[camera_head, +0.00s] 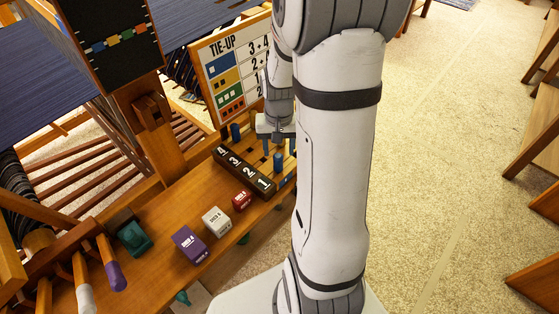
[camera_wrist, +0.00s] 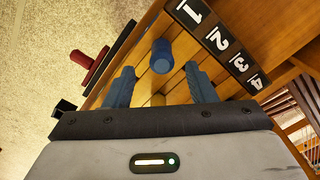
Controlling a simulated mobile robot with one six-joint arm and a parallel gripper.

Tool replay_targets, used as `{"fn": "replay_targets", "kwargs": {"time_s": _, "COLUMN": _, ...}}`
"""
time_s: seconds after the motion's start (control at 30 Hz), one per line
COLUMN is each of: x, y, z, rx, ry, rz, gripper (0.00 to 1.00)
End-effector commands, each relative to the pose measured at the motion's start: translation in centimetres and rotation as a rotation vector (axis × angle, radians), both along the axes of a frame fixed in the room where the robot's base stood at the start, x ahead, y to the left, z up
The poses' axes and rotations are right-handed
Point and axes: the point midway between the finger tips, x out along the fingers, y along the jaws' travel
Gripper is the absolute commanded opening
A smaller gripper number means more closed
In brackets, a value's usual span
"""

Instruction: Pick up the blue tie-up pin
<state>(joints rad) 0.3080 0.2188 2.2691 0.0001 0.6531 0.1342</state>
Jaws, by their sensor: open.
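A blue tie-up pin (camera_wrist: 161,56) stands in the slatted wooden board in the wrist view, seen from above and a little beyond my fingertips. It lies roughly centred between my two blue-grey fingers. My gripper (camera_wrist: 160,76) is open and empty, and its fingers do not touch the pin. In the head view my gripper (camera_head: 279,147) points down over the board, beside my large white arm link. A blue pin (camera_head: 278,162) shows low between the fingers there. Another blue pin (camera_head: 236,132) stands farther left on the board. My arm may hide part of the board.
A black bar numbered 1 to 4 (camera_head: 244,171) runs along the board's near edge. A TIE-UP chart (camera_head: 221,88) stands behind. Open carpet lies to the right.

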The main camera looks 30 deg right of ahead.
Motion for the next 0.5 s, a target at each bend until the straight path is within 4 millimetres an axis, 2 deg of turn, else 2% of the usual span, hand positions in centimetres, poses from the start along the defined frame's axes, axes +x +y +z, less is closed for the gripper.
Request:
{"fn": "replay_targets", "kwargs": {"time_s": 0.23, "x": 0.2, "y": 0.3, "z": -3.8, "rx": 0.001, "ry": 0.005, "rz": 0.002, "gripper": 0.51}}
{"fn": "replay_targets", "kwargs": {"time_s": 0.5, "x": 0.3, "y": 0.3, "z": -4.6, "rx": 0.0, "ry": 0.001, "rz": 0.002, "gripper": 0.51}}
